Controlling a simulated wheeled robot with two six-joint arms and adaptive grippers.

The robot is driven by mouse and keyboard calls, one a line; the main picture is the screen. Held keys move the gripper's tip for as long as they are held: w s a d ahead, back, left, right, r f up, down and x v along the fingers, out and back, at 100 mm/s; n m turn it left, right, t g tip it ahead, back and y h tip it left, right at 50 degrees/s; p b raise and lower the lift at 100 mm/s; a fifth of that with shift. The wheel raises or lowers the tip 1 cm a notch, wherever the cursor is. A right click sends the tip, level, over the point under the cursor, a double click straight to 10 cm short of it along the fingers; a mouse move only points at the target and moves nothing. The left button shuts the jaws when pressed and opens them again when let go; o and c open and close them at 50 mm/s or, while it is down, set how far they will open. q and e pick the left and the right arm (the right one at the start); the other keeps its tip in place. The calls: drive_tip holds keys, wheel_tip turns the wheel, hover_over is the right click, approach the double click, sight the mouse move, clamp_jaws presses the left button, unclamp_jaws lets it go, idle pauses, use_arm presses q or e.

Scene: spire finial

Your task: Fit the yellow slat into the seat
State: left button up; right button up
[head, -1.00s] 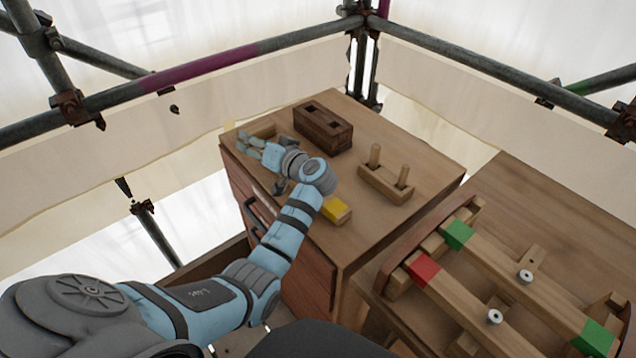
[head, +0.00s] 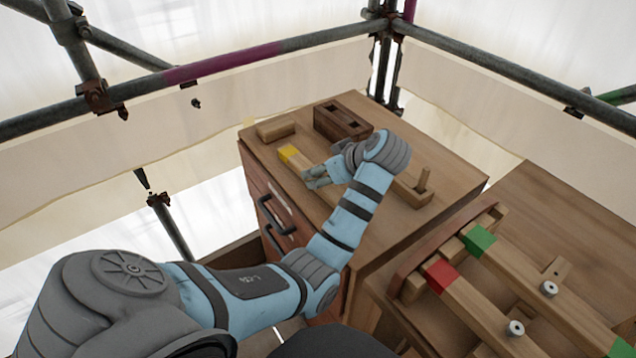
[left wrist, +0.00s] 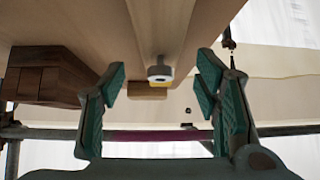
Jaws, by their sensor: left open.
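The yellow slat lies on the cabinet top, its yellow end (head: 289,153) pointing to the back left and its other part hidden behind my left arm. In the left wrist view the pale slat (left wrist: 157,30) runs between the fingers, with a grey knob (left wrist: 160,73) on it. My left gripper (head: 310,178) is open, low over the slat; it also shows in the left wrist view (left wrist: 160,85), with apart fingers. I cannot tell whether they touch the slat. On the right bench, a rack holds a red-ended slat (head: 470,303) and a green-ended slat (head: 530,279). My right gripper is out of view.
A dark block with two slots (head: 343,121) stands at the back of the cabinet top. A small wood block (head: 276,131) lies at the left edge. A wooden base with an upright peg (head: 422,183) is partly hidden by my arm. The cabinet's right part is clear.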

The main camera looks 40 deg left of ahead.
use_arm(q)
drive_tip(key=x, duration=0.2)
drive_tip(key=shift+a+f, duration=0.2)
drive_tip(key=shift+d, duration=0.1)
clamp_jaws()
drive_tip(key=shift+r, duration=0.1)
